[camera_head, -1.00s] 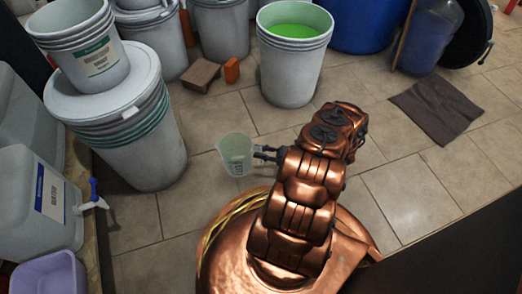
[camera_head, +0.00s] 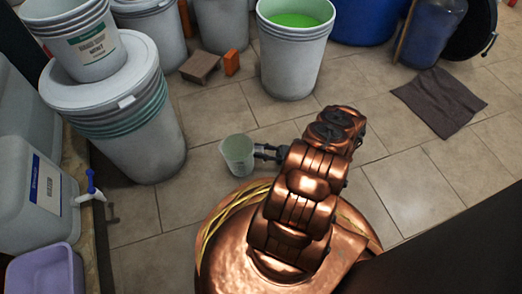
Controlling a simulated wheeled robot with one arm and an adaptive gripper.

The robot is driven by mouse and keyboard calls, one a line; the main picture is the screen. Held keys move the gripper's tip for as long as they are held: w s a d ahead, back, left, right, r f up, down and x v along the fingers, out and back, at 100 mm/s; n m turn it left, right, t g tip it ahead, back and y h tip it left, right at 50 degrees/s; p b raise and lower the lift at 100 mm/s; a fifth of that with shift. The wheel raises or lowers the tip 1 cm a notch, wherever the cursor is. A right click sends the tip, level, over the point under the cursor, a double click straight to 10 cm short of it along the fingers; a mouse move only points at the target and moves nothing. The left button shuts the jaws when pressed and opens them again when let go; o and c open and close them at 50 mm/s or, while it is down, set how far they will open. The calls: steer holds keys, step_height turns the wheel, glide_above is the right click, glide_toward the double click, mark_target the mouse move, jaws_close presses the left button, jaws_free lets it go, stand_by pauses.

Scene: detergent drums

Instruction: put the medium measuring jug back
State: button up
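The measuring jug (camera_head: 238,155) is a translucent, pale greenish-white cup with faint markings. It is upright in front of my arm, left of my gripper (camera_head: 262,152). My gripper's dark fingers reach the jug's right side and appear closed on it, though the exact contact is small and partly hidden. The jug looks held above the floor. I cannot tell from this view whether it is the medium one, as no other jug shows.
An open white drum (camera_head: 293,60) of green liquid stands ahead. A lidded drum (camera_head: 125,120) with a bucket (camera_head: 80,35) on top is at left. A jerrycan (camera_head: 35,195) with tap and a purple tub (camera_head: 45,272) are lower left. A dark cloth (camera_head: 438,101) lies right.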

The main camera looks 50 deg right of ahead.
steer(key=o, duration=0.3)
steer(key=shift+r, duration=0.1)
